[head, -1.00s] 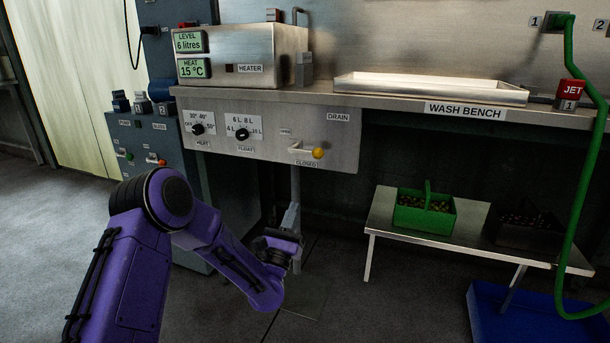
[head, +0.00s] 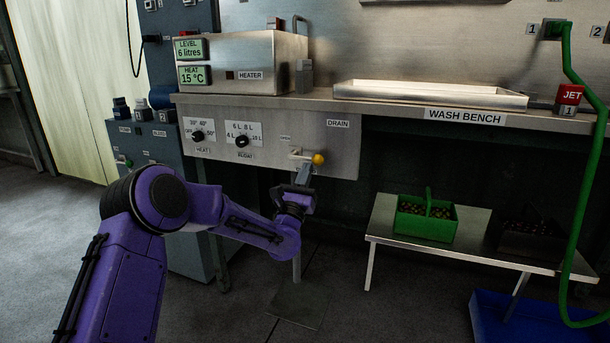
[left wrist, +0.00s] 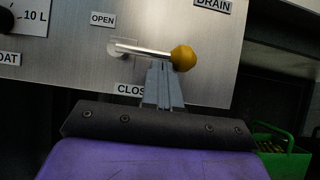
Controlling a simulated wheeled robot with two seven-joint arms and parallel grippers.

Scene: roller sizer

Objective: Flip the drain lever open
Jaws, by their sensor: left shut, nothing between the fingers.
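The drain lever (head: 303,156) is a short metal rod with a yellow ball knob (head: 318,159) on the steel panel below the bench. It points right, about level, between the OPEN label above and the CLOSED label below. In the left wrist view the rod (left wrist: 145,50) and yellow knob (left wrist: 183,58) show clearly. My left gripper (head: 304,169) is shut and empty. Its fingertips (left wrist: 161,66) are just under the rod, left of the knob; whether they touch it I cannot tell. They partly cover the CLOSED label (left wrist: 130,90). My right gripper is not in view.
The panel also bears a HEAT knob (head: 198,136) and a FLOAT knob (head: 242,141). The wash bench (head: 400,107) edge runs above. A low table (head: 383,215) with a green basket (head: 425,226) stands to the right, and a green hose (head: 592,150) hangs at far right.

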